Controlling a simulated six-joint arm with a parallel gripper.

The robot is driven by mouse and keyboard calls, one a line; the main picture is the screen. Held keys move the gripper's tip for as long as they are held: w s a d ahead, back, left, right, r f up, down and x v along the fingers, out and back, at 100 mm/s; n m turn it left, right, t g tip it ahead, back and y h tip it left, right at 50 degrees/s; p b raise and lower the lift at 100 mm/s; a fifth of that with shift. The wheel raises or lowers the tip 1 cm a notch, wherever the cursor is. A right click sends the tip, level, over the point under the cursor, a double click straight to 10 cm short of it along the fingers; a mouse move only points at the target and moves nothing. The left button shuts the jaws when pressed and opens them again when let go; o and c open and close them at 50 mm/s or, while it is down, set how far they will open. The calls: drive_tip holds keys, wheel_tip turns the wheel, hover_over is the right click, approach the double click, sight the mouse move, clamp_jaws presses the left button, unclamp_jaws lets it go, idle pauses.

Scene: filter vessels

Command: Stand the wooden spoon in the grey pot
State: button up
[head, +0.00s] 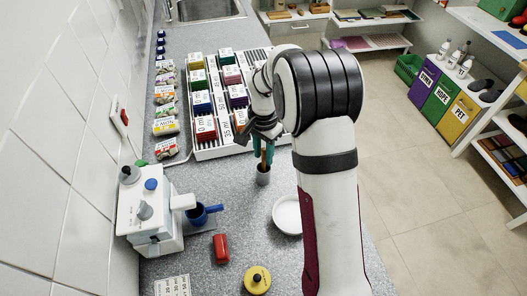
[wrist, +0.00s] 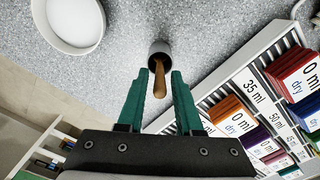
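The grey pot (head: 263,179) is a small cylinder standing upright on the speckled counter, below my gripper (head: 263,147) in the head view. The wooden spoon (head: 263,160) rises from the pot's mouth. In the wrist view, the brown spoon (wrist: 159,82) sticks out of the dark mouth of the pot (wrist: 159,46), slightly tilted. My gripper's teal fingers (wrist: 160,74) are apart, one on each side of the spoon, with gaps visible on both sides. The spoon's lower end is hidden inside the pot.
A white rack (head: 200,153) with labelled coloured packs stands behind the pot. A white dish (head: 287,214) lies to the front right. A white machine (head: 150,215), a blue cup (head: 198,214), a red block (head: 221,247) and a yellow disc (head: 257,280) are nearer the front. Counter around the pot is clear.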

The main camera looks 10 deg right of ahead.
drive_tip(key=shift+o, duration=0.9)
wheel_tip(320, 180, up, 16)
drive_tip(key=shift+f, duration=0.1)
idle(0.3)
drive_tip(key=s+a+f+n+y, duration=0.1)
drive_tip(key=s+a+f+n, duration=0.1)
drive_tip(key=s, duration=1.3)
drive_tip(key=s+a+f+n, duration=0.2)
drive_tip(key=s+a+n, duration=0.1)
drive_tip(key=s, duration=1.2)
drive_tip(key=shift+a+y, duration=0.15)
drive_tip(key=shift+y, duration=0.25)
